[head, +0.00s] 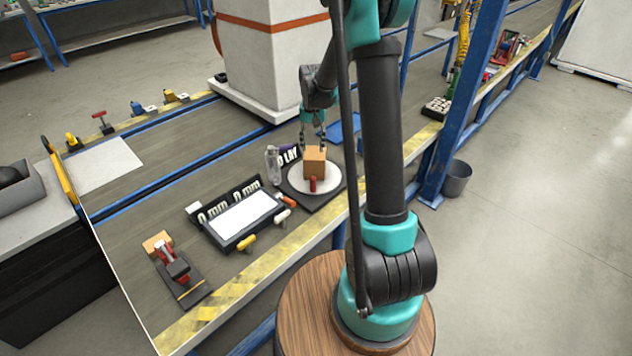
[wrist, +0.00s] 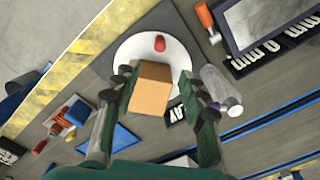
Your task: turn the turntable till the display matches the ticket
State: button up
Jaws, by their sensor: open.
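The turntable is a white disc (head: 298,182) on a dark square base, also in the wrist view (wrist: 123,58). A tan block (head: 315,162) stands on it, with a red peg (head: 313,185) near the rim. My gripper (head: 313,143) is above the block, fingers pointing down. In the wrist view my gripper (wrist: 155,78) is open, one finger on each side of the block (wrist: 150,92); contact cannot be told. A black sign with white letters (head: 290,156) ending in "LAY" is partly hidden behind the block. I cannot identify the ticket for certain.
A clear bottle (head: 272,163) stands close left of the turntable. A framed white panel (head: 243,216) with "0 mm" lettering lies further left, with small yellow, white and orange handles nearby. A red clamp (head: 172,257) is at front left. A white pillar (head: 270,60) rises behind.

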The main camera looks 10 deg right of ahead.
aim_at(313, 177)
jog(key=f, duration=1.7)
jog(key=shift+w+f, duration=0.2)
jog(key=shift+f, duration=0.2)
grip_shut()
